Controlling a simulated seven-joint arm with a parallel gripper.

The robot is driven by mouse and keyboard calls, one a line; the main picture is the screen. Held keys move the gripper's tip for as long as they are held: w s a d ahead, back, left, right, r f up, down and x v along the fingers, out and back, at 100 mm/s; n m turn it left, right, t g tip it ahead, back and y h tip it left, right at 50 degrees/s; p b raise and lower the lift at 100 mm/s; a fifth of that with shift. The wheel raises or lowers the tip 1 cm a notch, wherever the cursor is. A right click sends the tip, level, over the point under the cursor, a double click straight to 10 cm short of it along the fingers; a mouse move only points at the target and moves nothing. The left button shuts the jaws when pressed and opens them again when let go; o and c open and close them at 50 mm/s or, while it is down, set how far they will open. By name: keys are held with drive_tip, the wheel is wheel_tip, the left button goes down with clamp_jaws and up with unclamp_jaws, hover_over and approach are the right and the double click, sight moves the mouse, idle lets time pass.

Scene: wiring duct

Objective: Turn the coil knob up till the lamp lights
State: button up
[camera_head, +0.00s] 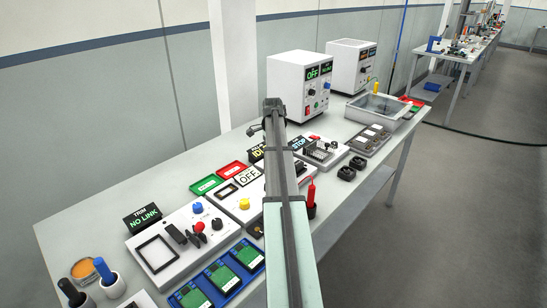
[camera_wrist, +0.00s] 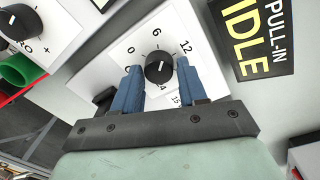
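In the wrist view a round black knob (camera_wrist: 159,67) sits on a white dial panel (camera_wrist: 128,42) printed with numbers including 0, 6 and 12. The blue fingers of my gripper (camera_wrist: 158,72) stand on either side of the knob, with what looks like a narrow gap at each side. A pale mark shows on the knob's left part. In the head view this sign (camera_head: 257,154) is partly seen, while my arm covers the knob and the fingers. I cannot make out a lit lamp.
In the wrist view another black knob (camera_wrist: 17,24) is at upper left, near a green cylinder (camera_wrist: 16,70). In the head view, a NO LINK panel (camera_head: 142,217), a red-handled tool (camera_head: 311,192) and a white OFF unit (camera_head: 301,85) crowd the bench around my arm.

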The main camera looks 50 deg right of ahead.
drive_tip(key=o, duration=0.3)
wheel_tip(320, 180, up, 14)
drive_tip(key=shift+w, duration=0.35)
idle(0.4)
drive_tip(key=shift+d+f, duration=0.15)
idle(0.9)
